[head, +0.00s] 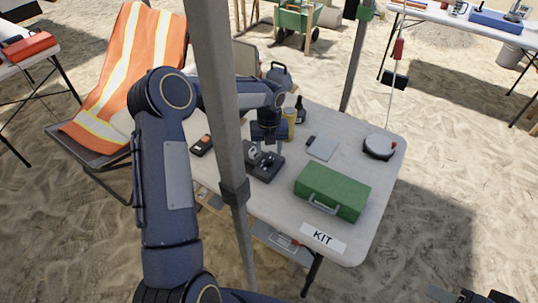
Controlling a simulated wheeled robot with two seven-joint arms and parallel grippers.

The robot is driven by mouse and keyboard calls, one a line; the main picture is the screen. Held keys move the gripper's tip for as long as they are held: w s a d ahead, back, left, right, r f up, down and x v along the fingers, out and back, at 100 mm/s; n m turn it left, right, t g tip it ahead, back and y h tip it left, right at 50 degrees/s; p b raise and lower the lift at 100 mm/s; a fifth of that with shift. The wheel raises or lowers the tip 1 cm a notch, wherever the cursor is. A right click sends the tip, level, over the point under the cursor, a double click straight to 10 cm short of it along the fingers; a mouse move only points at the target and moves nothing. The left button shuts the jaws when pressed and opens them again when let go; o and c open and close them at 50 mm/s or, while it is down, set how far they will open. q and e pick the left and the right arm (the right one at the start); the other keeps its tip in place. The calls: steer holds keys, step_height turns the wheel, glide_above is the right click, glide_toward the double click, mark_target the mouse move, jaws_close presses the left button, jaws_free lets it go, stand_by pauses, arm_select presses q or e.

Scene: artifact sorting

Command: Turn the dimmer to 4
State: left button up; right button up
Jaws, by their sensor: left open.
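A dark control box (264,172) with round dials on its top lies on the table, left of the green case. I take it to be the dimmer unit; its numbers and pointer are too small to read. My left gripper (267,142) points down just above and behind the box, open, with nothing seen between its fingers. I cannot tell whether it touches a dial. Dark parts at the bottom right edge look like my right gripper (468,297), mostly cut off by the frame.
A grey post (222,100) stands in front of my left arm. On the table (285,205) are a green case (333,190), a grey pad (322,148), a round black-sided device (380,146), a yellow can (290,117), a dark bottle (300,110) and a handheld meter (201,145).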

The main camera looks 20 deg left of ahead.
mark_target(269, 159)
arm_select(q)
step_height(269, 159, up, 4)
steer(key=shift+r, duration=0.1)
stand_by(0.6)
